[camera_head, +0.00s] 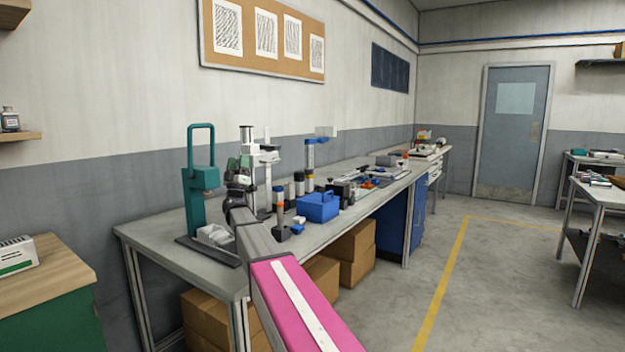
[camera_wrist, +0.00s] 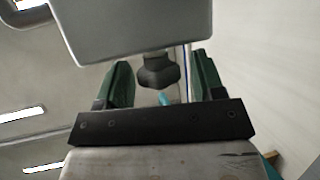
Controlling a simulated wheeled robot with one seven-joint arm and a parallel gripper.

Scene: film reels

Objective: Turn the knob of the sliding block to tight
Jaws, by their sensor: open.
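In the wrist view a grey block (camera_wrist: 140,32), which looks like the sliding block, fills the top of the picture. A dark faceted knob (camera_wrist: 157,71) sticks out from its lower edge. My gripper (camera_wrist: 162,78) is open, with one green finger on each side of the knob and a visible gap to both. I cannot tell how far the knob is turned. In the head view my gripper (camera_head: 240,164) is small, beside a pale stand (camera_head: 265,158) on the workbench (camera_head: 150,236). The knob cannot be made out there.
A green press (camera_head: 201,180) stands close to the left of my gripper. A blue toolbox (camera_head: 318,207), dark cylinders and a blue-and-orange column (camera_head: 310,158) crowd the bench to the right. The wall is close behind. Cardboard boxes (camera_head: 350,250) lie under the bench.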

